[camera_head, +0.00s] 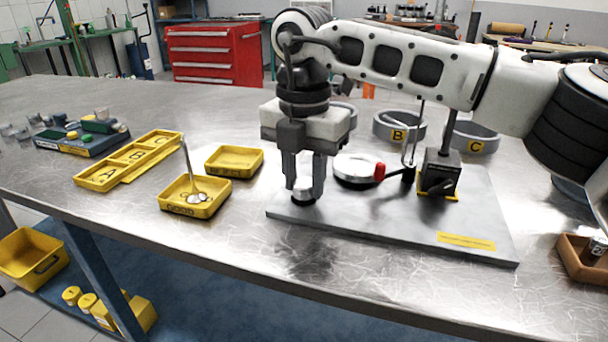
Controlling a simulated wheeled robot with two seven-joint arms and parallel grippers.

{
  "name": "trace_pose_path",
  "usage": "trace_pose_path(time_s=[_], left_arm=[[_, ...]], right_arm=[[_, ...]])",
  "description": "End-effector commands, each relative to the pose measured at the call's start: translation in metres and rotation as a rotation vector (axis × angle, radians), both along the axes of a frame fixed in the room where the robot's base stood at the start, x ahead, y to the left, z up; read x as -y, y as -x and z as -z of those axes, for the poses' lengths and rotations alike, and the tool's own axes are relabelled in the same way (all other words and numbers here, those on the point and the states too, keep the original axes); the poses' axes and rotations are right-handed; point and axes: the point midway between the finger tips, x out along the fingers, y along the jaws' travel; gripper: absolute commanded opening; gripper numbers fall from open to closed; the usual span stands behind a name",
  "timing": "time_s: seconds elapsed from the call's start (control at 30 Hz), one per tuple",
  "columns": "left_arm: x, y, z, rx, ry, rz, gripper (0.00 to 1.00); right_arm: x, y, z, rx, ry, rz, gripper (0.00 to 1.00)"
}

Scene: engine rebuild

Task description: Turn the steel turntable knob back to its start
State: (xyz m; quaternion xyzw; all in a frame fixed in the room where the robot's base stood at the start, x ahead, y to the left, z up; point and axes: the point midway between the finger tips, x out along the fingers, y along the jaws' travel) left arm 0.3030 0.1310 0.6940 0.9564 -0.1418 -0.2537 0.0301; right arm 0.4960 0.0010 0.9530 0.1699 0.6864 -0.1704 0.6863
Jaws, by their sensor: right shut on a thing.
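The steel turntable knob (303,195) is a small round silver knob on a dark base, at the front left of the grey plate (400,222). My right gripper (303,182) points straight down over it, with its two fingers closed on the knob's left and right sides. The fingers cover part of the knob, and its turn angle cannot be read. A round turntable (355,168) with a pale top and dark rim sits behind it on the plate. My left gripper is not in view.
Grey rings marked B (398,136) and C (474,149) lie behind. Yellow trays (234,161) are to the left. A brown box (572,262) is at the right edge. The front table strip is clear.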

Motion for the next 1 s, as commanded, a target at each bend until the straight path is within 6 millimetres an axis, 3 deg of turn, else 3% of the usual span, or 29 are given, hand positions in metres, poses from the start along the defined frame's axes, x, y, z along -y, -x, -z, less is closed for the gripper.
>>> trace_pose_path(time_s=[0.23, 0.27, 0.3, 0.33, 0.6, 0.73, 1.0], left_arm=[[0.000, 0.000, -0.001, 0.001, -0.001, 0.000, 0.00], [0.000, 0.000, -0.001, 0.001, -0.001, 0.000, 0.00], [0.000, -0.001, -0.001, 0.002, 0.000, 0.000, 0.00], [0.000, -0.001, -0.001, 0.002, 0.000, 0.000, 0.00], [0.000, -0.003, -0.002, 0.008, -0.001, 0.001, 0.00], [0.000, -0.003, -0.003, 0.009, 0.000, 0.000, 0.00], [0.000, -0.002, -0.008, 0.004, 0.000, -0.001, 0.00]], right_arm=[[0.000, 0.000, -0.001, 0.001, 0.000, 0.003, 0.08], [0.000, 0.000, -0.001, 0.001, 0.000, 0.003, 0.39], [0.000, 0.000, -0.001, 0.001, 0.000, 0.003, 0.50], [0.000, 0.000, -0.001, 0.001, 0.000, 0.002, 0.52], [0.000, 0.000, -0.001, 0.000, -0.001, 0.001, 0.52], [0.000, -0.001, -0.010, 0.002, -0.001, 0.002, 0.52], [-0.001, 0.000, -0.069, 0.005, -0.002, 0.002, 0.52]])
